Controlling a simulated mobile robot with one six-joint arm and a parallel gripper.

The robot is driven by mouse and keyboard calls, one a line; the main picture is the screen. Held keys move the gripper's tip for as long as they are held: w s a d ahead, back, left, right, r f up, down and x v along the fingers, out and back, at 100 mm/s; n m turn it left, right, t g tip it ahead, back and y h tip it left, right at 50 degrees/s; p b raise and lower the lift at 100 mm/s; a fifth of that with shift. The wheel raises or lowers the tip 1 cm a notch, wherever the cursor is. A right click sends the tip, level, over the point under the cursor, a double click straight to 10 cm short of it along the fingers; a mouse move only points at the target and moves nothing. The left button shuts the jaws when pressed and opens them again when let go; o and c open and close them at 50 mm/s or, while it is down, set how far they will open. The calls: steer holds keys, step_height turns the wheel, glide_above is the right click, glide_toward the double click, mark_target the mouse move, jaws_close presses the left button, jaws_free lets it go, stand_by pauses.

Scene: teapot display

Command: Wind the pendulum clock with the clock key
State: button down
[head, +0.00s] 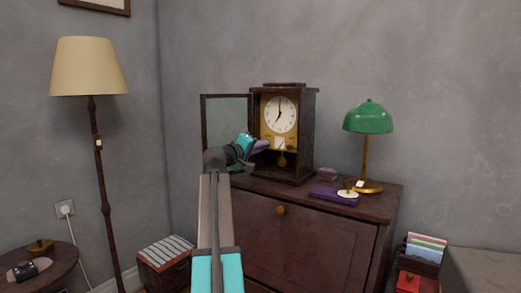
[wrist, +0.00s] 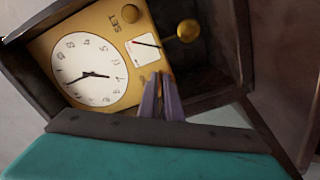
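The pendulum clock (head: 283,128) stands upright on the cabinet, its glass door (head: 226,120) swung open to the left. Its white dial (head: 280,114) sits on a brass plate, with the pendulum bob below. In the wrist view the dial (wrist: 90,70) appears turned, beside a SET label, a brass knob (wrist: 131,13), a small white gauge (wrist: 144,48) and the bob (wrist: 188,30). My gripper (wrist: 160,88) has its purple fingers close together at the plate, near the gauge. A small brass piece between the tips looks like the clock key (wrist: 155,78); it is mostly hidden.
A green desk lamp (head: 368,118) and a purple book (head: 332,193) with a white disc on it are on the cabinet top (head: 378,205), right of the clock. The open door is close to my arm's left. A floor lamp (head: 90,70) stands at left.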

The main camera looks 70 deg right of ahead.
steer(key=shift+w+r, duration=0.2)
steer(key=c, duration=2)
jaws_free()
steer(key=shift+d+f, duration=0.1)
steer(key=shift+f, duration=0.1)
steer(key=p+v, duration=0.1)
steer(key=v, duration=1.3)
steer(key=shift+s, duration=0.1)
